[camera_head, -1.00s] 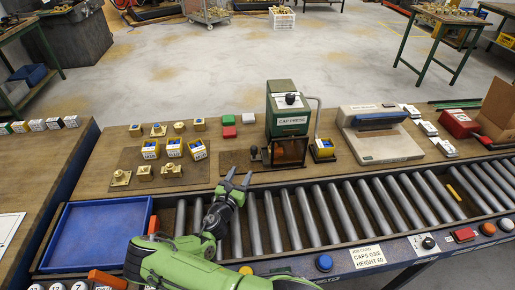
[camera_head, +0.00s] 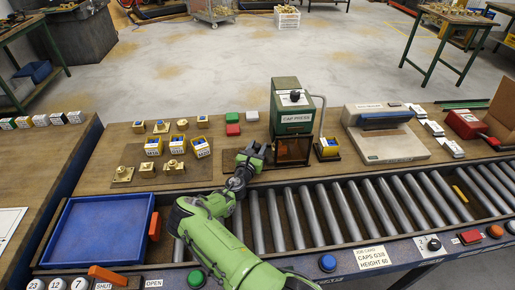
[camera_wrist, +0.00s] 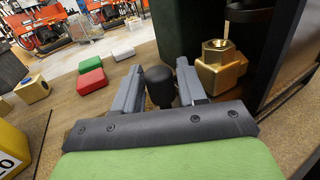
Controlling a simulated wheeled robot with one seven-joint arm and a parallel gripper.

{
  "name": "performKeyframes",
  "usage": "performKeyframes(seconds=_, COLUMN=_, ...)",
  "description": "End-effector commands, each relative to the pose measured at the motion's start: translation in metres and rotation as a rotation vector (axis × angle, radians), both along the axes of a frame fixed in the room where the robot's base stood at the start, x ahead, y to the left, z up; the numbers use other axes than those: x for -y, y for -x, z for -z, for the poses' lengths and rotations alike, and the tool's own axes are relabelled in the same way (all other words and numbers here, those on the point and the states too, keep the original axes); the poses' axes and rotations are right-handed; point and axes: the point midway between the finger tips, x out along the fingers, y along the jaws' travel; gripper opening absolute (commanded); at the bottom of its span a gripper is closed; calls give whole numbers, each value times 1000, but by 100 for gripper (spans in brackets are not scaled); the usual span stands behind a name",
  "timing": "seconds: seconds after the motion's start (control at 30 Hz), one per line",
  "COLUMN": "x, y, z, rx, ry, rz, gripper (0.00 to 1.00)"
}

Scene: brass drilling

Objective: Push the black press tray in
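The green cap press (camera_head: 291,108) stands on the bench behind the rollers, with a dark guard window low on its front. My gripper (camera_head: 253,152) is at the left side of the press base, and its arm hides most of the black press tray there. In the wrist view my gripper (camera_wrist: 159,68) is open, with a black knob (camera_wrist: 159,84) between its two fingers. I cannot tell whether the fingers touch the knob. A brass hex fitting (camera_wrist: 221,66) stands just right of the right finger, beside the dark press body.
Brass fittings and yellow boxes stand on a brown mat (camera_head: 133,183) to the left. Red (camera_head: 233,130) and green (camera_head: 232,117) blocks lie behind my gripper. The roller conveyor (camera_head: 340,212) runs in front.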

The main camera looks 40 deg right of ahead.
Motion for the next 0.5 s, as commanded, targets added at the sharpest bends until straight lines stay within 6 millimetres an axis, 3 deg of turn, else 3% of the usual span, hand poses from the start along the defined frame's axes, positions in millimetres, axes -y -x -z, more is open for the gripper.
performKeyframes(seconds=0.03, x=0, y=0, z=0, rx=0, ry=0, rz=0, gripper=33)
performKeyframes(seconds=0.23, x=0, y=0, z=0, rx=1, ry=0, rz=0, gripper=2)
performKeyframes(seconds=0.5, x=3, y=3, z=0, rx=0, ry=0, rz=2, gripper=0)
